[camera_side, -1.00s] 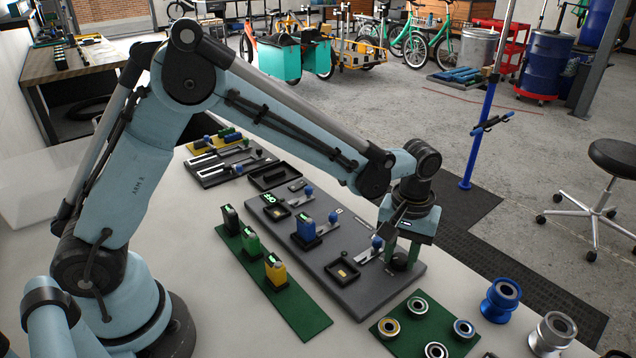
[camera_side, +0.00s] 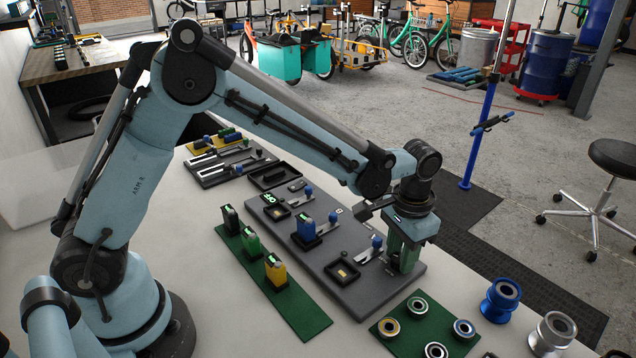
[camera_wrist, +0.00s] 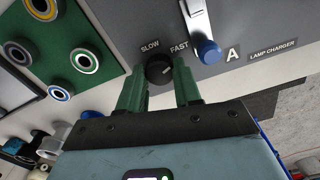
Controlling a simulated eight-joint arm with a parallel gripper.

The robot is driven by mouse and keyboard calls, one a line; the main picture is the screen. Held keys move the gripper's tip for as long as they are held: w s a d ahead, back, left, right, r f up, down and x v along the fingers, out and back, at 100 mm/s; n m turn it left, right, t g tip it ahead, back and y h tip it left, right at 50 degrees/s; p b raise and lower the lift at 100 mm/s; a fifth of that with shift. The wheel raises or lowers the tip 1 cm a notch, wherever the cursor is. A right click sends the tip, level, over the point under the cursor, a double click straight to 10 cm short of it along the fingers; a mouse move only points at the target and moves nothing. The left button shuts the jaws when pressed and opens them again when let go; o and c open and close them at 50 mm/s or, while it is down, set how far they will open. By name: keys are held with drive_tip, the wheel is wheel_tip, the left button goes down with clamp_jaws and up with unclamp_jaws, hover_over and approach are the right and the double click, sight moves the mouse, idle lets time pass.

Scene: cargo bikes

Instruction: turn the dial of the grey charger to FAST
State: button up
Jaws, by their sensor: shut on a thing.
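The grey charger (camera_side: 343,302) is a flat panel on the bench. In the wrist view its surface (camera_wrist: 120,20) carries the labels SLOW, FAST, A and LAMP CHARGER. Its round black dial (camera_wrist: 158,72) sits below the SLOW and FAST labels. My gripper (camera_wrist: 159,80) points down at the dial, with one green finger on each side, shut on it. A small pale mark shows on the dial, but I cannot tell surely where it points. In the side view my gripper (camera_side: 403,268) stands at the panel's right end and hides the dial.
A blue-knobbed lever (camera_wrist: 207,50) stands close to the dial. A blue battery (camera_side: 306,229) sits upright on the panel. A green mat (camera_side: 302,318) with upright batteries lies to the left. A green plate (camera_side: 398,349) with several rings lies in front.

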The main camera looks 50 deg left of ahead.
idle(0.5)
drive_tip(key=o, duration=1)
drive_tip(key=shift+o, duration=0.2)
wheel_tip(320, 180, up, 12)
drive_tip(key=s+a+n+t, duration=0.2)
drive_tip(key=s+a+t, duration=0.5)
drive_tip(key=s+a, duration=0.6)
drive_tip(key=shift+s+a+f+n, duration=0.3)
drive_tip(key=shift+s+a, duration=0.1)
drive_tip(key=shift+s, duration=0.2)
